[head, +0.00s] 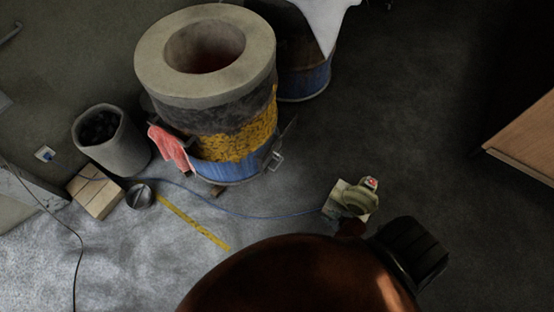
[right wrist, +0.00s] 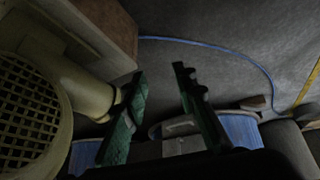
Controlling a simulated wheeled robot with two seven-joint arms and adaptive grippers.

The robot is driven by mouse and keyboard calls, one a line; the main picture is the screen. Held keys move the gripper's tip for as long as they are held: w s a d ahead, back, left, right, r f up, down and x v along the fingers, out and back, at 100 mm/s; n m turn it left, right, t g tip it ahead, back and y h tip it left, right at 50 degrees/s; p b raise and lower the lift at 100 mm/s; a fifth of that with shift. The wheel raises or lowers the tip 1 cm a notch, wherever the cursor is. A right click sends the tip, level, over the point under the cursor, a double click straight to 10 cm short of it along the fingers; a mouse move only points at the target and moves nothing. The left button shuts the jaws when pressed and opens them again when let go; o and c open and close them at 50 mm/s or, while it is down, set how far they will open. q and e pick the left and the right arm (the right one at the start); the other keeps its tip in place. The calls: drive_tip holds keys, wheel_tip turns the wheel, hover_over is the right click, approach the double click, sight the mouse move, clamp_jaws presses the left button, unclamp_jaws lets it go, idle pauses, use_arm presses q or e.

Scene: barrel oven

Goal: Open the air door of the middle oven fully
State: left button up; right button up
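The middle oven (head: 225,170) is a blue barrel with yellow and dark lining and a thick concrete ring on top. A small grey metal fitting with a loop handle, which looks like the air door (head: 276,160), is low on its right side. How far it is open I cannot tell. In the right wrist view a pale handle (right wrist: 181,127) shows between my finger bases, in front of blue barrel wall (right wrist: 242,130). My right gripper (right wrist: 160,74) is open, its green fingers apart with nothing between the tips. In the head view it is mostly hidden. My left gripper is not in view.
A blue cable (head: 235,212) crosses the floor. A second barrel (head: 308,82) stands behind. Floor to the right is clear.

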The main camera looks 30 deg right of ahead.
drive_tip(key=w+t+y+b, duration=0.1)
drive_tip(key=w+t+b, duration=0.1)
drive_tip(key=w+b, duration=0.6)
drive_tip(key=w+a+t+y+b, duration=0.1)
drive_tip(key=w+b, duration=0.7)
drive_tip(key=w, duration=1.2)
drive_tip(key=w+n+t+y+b, duration=0.1)
drive_tip(key=w+t+b, duration=0.3)
drive_tip(key=w+b, duration=0.4)
drive_tip(key=shift+w+a+f, duration=0.1)
drive_tip(key=shift+w+f, duration=0.05)
drive_tip(key=shift+w, duration=1.35)
drive_tip(key=shift+w+a+f, duration=0.1)
drive_tip(key=shift+w+f, duration=0.05)
drive_tip(key=shift+w, duration=1.35)
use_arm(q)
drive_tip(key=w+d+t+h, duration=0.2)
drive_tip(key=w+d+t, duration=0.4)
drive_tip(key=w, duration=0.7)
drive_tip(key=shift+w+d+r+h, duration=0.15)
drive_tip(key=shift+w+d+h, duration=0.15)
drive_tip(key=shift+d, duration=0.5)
use_arm(e)
clamp_jaws()
